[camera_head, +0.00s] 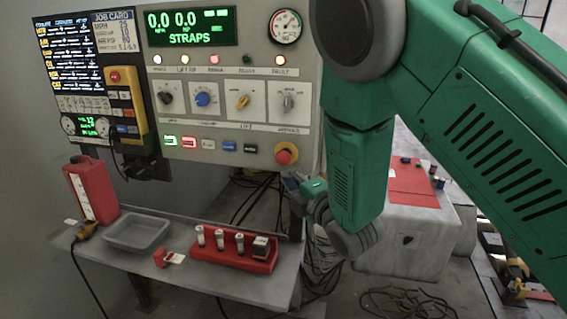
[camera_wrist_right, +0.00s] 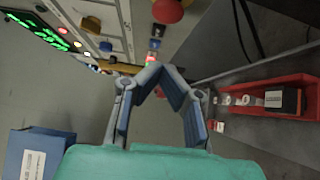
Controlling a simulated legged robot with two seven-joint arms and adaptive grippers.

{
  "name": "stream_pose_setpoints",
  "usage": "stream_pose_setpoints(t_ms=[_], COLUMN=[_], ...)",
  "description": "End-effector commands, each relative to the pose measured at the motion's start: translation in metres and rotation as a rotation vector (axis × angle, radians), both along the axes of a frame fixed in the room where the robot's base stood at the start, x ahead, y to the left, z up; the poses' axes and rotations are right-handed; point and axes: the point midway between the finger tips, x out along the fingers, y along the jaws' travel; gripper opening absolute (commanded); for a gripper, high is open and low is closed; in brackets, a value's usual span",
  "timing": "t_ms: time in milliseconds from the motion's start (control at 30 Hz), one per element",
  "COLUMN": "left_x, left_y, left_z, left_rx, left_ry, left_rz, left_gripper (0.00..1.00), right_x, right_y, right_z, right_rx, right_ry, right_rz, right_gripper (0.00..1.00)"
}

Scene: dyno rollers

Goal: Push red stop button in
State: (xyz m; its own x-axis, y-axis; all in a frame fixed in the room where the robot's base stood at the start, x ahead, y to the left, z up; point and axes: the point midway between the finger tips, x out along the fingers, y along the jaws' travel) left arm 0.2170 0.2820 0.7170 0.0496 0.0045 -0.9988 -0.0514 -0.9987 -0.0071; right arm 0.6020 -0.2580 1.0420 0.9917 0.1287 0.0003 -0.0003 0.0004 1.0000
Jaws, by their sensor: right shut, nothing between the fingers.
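The red stop button (camera_head: 286,154) is a round red mushroom head on a yellow collar at the lower right corner of the grey control panel (camera_head: 225,150). It also shows at the top edge of the right wrist view (camera_wrist_right: 168,10), partly cut off. My right gripper (camera_head: 290,182) is shut and empty, just below the button in the head view and apart from it. In the right wrist view its fingertips (camera_wrist_right: 160,72) meet below the button in the picture. My left gripper is not in view.
A second red button (camera_head: 115,76) sits on a yellow box at the panel's left. Below, a shelf (camera_head: 230,285) holds a red jug (camera_head: 92,190), a grey tray (camera_head: 137,232) and a red holder (camera_head: 233,258). Cables hang under the panel. A white cabinet (camera_head: 415,235) stands behind my right arm.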

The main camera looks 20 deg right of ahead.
Motion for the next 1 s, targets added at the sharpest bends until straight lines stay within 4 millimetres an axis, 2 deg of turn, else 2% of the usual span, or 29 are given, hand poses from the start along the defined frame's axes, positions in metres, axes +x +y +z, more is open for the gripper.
stream_pose_setpoints(t_ms=[33,200,400,900,1000], left_x=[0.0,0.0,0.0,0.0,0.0], left_y=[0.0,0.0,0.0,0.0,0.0], left_z=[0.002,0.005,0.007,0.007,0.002], left_rx=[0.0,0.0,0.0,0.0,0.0], left_ry=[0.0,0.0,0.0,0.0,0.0], left_rz=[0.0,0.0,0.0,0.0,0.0], left_gripper=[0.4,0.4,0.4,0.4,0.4], right_x=[0.012,0.045,0.065,0.072,0.079], right_y=[0.002,0.003,-0.014,-0.02,-0.025], right_z=[0.001,0.001,0.0,0.0,-0.002], right_rx=[0.002,0.002,0.001,0.0,-0.001], right_ry=[-0.002,-0.001,0.0,0.0,0.0], right_rz=[0.0,-0.002,-0.001,0.0,0.0], right_gripper=[0.0,0.0,0.0,0.0,0.0])
